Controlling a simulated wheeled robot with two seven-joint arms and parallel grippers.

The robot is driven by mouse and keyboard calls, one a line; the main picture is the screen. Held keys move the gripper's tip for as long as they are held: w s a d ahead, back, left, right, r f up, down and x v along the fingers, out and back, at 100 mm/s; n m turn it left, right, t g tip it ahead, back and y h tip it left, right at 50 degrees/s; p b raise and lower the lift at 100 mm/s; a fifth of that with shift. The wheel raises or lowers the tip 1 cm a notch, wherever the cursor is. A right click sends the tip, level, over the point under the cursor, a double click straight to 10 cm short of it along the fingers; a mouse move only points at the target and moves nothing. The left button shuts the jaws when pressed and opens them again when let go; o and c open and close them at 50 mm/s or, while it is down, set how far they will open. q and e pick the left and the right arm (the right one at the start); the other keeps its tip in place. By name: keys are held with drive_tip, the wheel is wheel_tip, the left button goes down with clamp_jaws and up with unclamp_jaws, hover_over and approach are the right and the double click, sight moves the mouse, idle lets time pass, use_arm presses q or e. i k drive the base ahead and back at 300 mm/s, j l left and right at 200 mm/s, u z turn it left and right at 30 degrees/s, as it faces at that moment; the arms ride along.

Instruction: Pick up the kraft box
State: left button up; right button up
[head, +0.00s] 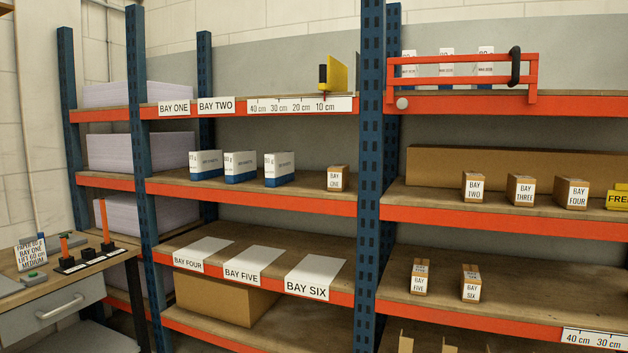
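Several small kraft boxes with white labels stand on the shelves in the head view. One labelled BAY ONE (338,179) stands on the middle left shelf. Boxes labelled BAY TWO (473,187), BAY THREE (521,190) and BAY FOUR (572,192) stand on the middle right shelf. Boxes labelled BAY FIVE (420,277) and BAY SIX (470,283) stand on the shelf below. All stand upright and apart. A large plain kraft carton (225,297) lies low at the left. Neither of my grippers is in view.
Blue posts (370,150) and orange beams frame the rack. White-and-blue boxes (240,167) stand left of the BAY ONE box. An orange guard rail (462,70) and a yellow stop (335,75) are on top. A workbench (60,290) with tools is at the left.

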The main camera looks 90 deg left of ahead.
sight(338, 175)
drive_tip(key=u, duration=2.65)
drive_tip(key=i+l+z, duration=0.1)
drive_tip(key=i+l, duration=0.25)
drive_tip(key=i, duration=0.15)
drive_tip(key=i+l+z, duration=0.1)
drive_tip(key=i+l, duration=0.2)
drive_tip(key=i, duration=0.25)
